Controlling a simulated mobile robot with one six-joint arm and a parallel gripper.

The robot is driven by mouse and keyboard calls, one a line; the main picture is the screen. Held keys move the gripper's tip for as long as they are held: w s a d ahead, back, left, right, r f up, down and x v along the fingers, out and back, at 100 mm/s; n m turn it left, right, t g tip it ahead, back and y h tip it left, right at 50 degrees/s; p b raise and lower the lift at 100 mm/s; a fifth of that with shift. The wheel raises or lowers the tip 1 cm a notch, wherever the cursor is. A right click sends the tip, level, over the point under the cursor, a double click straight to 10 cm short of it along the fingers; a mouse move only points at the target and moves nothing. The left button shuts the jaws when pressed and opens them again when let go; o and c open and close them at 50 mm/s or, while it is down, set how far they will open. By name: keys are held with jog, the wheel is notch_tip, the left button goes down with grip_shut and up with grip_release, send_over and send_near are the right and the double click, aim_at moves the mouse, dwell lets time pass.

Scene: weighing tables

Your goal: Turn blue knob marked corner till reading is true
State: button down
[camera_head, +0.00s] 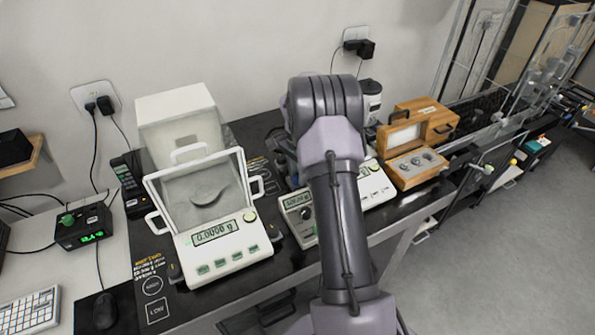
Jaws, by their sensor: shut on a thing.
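My arm rises through the middle of the view and covers much of the second balance. Dark parts show just left of its upper joint, but my gripper's fingertips are hidden.
A black box (83,232) with a green knob and lit digits stands at far left, near a mouse (104,311) and keyboard (30,311). An open wooden weight case (417,167) stands right of my arm. The black table's front edge runs below the balances.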

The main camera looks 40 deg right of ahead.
jog(key=shift+n, duration=0.4)
jog(key=c, duration=1.3)
grip_release()
jog(key=shift+c, duration=0.2)
notch_tip(320, 180, up, 17)
jog(key=p, duration=0.6)
jog(key=shift+r, duration=0.2)
